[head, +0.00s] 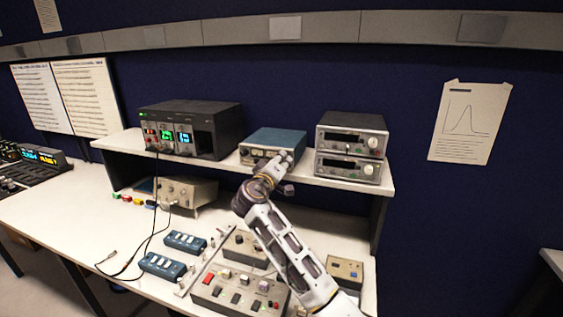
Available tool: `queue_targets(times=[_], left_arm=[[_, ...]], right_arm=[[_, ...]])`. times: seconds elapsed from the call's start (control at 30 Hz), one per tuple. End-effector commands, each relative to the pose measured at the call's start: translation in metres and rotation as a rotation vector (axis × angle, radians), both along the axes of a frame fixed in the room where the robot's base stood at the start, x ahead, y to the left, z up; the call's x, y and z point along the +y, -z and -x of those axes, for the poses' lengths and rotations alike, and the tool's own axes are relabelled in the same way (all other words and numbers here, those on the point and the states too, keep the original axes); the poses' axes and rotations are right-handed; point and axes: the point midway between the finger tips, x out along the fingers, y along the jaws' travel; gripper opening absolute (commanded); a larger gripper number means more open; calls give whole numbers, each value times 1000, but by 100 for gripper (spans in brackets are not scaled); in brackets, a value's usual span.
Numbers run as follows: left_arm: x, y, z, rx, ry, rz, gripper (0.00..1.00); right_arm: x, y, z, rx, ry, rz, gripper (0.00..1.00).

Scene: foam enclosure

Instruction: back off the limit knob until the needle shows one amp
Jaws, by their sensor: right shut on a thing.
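A small blue-topped instrument (272,138) stands on the raised shelf, between a dark rack unit and two stacked grey units. My right gripper (283,161) is at the right part of its front panel, shut on what appears to be the limit knob. The gripper covers the knob and part of the panel. The meter needle is too small and too hidden to read. My right arm reaches up from the lower right, over the bench. My left gripper is not in view.
A dark rack unit (197,128) with green displays stands left on the shelf. Two stacked grey units (351,148) stand close at right. Control boxes (238,292), blue switch boxes (162,265) and a black cable (151,235) lie on the bench below.

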Motion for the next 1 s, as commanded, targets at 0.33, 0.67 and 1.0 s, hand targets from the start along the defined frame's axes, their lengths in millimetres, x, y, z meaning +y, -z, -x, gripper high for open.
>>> queue_targets(times=[0.33,0.67,1.0], left_arm=[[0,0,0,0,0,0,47],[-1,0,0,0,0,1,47],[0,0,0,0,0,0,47]], right_arm=[[1,0,0,2,-2,6,25],[0,0,0,1,-1,6,44],[3,0,7,1,-2,6,44]])
